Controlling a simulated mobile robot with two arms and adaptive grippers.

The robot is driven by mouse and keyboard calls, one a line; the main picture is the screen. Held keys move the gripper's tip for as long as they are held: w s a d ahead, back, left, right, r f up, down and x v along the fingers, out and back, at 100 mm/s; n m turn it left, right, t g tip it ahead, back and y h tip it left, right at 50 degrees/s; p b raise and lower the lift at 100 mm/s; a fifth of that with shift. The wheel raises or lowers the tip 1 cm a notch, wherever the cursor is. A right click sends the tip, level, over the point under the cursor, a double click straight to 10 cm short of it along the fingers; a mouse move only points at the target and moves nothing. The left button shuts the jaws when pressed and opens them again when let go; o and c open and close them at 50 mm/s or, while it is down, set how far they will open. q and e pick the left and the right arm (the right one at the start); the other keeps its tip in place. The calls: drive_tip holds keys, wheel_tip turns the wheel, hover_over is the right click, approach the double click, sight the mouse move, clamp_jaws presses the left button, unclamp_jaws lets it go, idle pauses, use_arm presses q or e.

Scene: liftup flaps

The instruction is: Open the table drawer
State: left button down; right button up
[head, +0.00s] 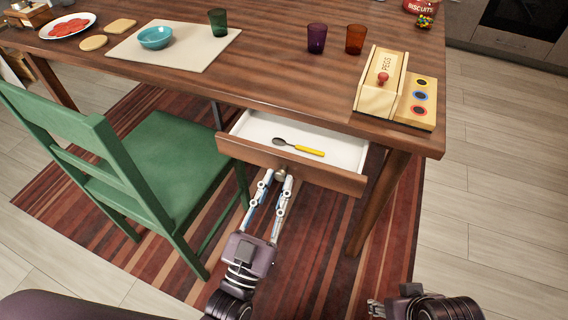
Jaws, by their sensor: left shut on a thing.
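The table drawer (350,180) is pulled partly out from under the wooden table (270,65). Its white inside shows, with a spoon with a yellow handle (310,151) lying in it. My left gripper (281,176) is at the middle of the drawer front, its fingers shut on the drawer's small knob, which is mostly hidden by the fingertips. My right gripper (376,309) is low at the bottom edge, away from the drawer; its fingers show only in part.
A green chair (160,150) stands left of the drawer, close to my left arm. A table leg (378,205) is on the right. A pegs box (382,85), cups, a blue bowl (156,37) and a plate (68,25) stand on the table. The floor at right is clear.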

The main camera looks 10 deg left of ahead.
use_arm(q)
drive_tip(key=shift+s+a+r+p, duration=0.1)
drive_tip(key=shift+s+a+p, duration=0.1)
drive_tip(key=shift+s, duration=0.45)
drive_tip(key=shift+s+a+r+p, duration=0.1)
drive_tip(key=shift+s+a+p, duration=0.1)
drive_tip(key=shift+s, duration=0.4)
drive_tip(key=shift+s+a+f+p, duration=0.1)
drive_tip(key=shift+s+a+p, duration=0.1)
drive_tip(key=shift+s, duration=0.55)
drive_tip(key=shift+s+a+p, duration=0.2)
drive_tip(key=shift+s+p, duration=0.05)
drive_tip(key=shift+s, duration=0.55)
drive_tip(key=shift+s+a+f+p, duration=0.1)
drive_tip(key=shift+s+a+p, duration=0.1)
drive_tip(key=shift+s, duration=0.55)
use_arm(e)
drive_tip(key=shift+x, duration=2.45)
drive_tip(key=shift+a, duration=0.1)
use_arm(q)
drive_tip(key=c, duration=1.7)
unclamp_jaws()
drive_tip(key=shift+s, duration=0.1)
drive_tip(key=v, duration=1.2)
